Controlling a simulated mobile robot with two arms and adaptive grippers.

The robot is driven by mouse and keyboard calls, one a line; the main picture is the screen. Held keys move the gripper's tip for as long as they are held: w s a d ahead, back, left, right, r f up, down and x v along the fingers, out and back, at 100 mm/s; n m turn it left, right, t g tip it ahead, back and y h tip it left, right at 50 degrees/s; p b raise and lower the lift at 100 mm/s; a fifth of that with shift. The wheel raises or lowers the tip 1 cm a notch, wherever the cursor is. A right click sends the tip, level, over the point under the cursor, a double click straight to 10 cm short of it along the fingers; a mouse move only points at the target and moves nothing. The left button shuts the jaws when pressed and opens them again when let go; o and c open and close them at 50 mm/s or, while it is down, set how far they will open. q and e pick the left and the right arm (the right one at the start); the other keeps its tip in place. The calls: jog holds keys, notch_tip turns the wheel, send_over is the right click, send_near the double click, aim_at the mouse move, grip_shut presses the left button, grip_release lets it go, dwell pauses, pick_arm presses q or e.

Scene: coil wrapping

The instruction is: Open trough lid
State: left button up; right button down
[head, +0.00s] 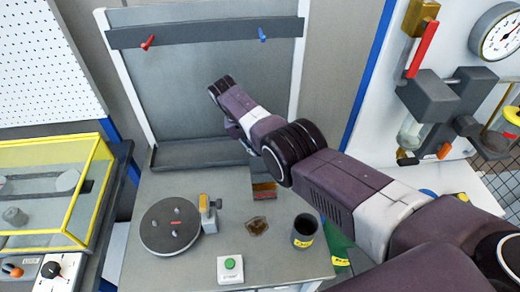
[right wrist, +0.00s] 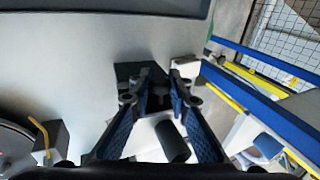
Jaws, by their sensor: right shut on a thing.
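A small dark box (head: 264,190) with an amber and red front stands on the grey worktop, partly behind my right arm; it looks like the trough. A dark flat part (head: 262,173), perhaps its lid, shows above the amber; I cannot tell how far open it is. My right arm reaches over it from the right, and its fingertips are hidden in the head view. In the right wrist view my right gripper (right wrist: 159,96) points down at the dark box (right wrist: 127,71), its fingertips closed around a dark piece there. My left gripper is not in view.
A black cup (head: 304,231) stands right of the box. A round turntable (head: 168,225) with pegs and a yellow-topped clamp (head: 206,210) are left. A green button box (head: 230,268) and a brown patch (head: 257,227) lie in front. A yellow-framed clear case (head: 72,143) is far left.

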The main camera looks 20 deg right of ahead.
jog(key=shift+f, duration=0.1)
dwell(0.4)
jog(key=c, duration=1.8)
grip_release()
jog(key=shift+w, duration=0.1)
jog(key=v, duration=0.7)
jog(key=shift+r, duration=0.2)
jog(key=shift+a+f, duration=0.1)
